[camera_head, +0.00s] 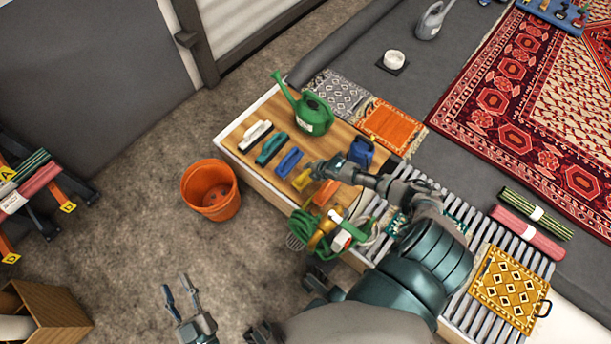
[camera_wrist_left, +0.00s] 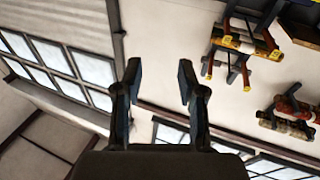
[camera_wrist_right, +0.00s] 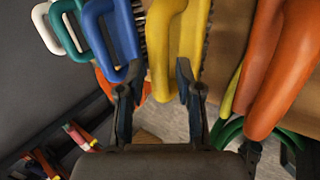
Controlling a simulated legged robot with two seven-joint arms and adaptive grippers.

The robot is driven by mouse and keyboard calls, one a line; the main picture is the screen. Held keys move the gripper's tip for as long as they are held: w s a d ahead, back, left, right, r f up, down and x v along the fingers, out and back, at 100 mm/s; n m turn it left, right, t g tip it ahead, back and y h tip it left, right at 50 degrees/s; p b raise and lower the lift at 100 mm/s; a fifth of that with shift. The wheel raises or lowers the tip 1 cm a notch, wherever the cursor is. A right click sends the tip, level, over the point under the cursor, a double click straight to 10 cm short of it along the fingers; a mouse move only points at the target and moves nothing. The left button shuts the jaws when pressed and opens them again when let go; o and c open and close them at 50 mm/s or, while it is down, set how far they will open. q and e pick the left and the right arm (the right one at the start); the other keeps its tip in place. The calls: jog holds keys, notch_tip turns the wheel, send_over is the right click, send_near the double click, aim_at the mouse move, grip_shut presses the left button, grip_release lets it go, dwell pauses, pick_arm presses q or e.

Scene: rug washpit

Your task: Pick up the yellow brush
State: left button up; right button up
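The yellow brush (camera_head: 302,181) lies in a row of brushes on the wooden bench top, between a blue brush (camera_head: 289,162) and an orange brush (camera_head: 326,193). My right gripper (camera_head: 316,170) is at the yellow brush and covers part of it in the head view. In the right wrist view, the yellow brush (camera_wrist_right: 165,50) has its near end between the open fingertips (camera_wrist_right: 157,80). I cannot tell whether either finger touches it. My left gripper (camera_head: 181,288) is open and empty, low over the floor, away from the bench. The left wrist view shows its fingers (camera_wrist_left: 158,75) apart.
Teal (camera_head: 271,148) and white (camera_head: 255,135) brushes continue the row. A green watering can (camera_head: 310,112) and a blue jug (camera_head: 361,151) stand behind. A hose nozzle with green hose (camera_head: 322,235) is at the bench's near edge. An orange bucket (camera_head: 211,190) stands on the floor.

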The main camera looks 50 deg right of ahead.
jog(key=shift+b+x, duration=0.4)
jog(key=shift+x, duration=0.8)
jog(key=shift+w+a+f, duration=0.1)
jog(key=shift+w+f, duration=0.05)
pick_arm(q)
jog(key=r+t, duration=0.2)
jog(key=shift+s+r+t, duration=0.2)
jog(key=shift+r+t, duration=0.1)
jog(key=shift+r, duration=0.1)
pick_arm(e)
jog(key=c, duration=0.3)
grip_shut()
pick_arm(q)
jog(key=shift+a+f, duration=0.1)
jog(key=shift+a, duration=0.35)
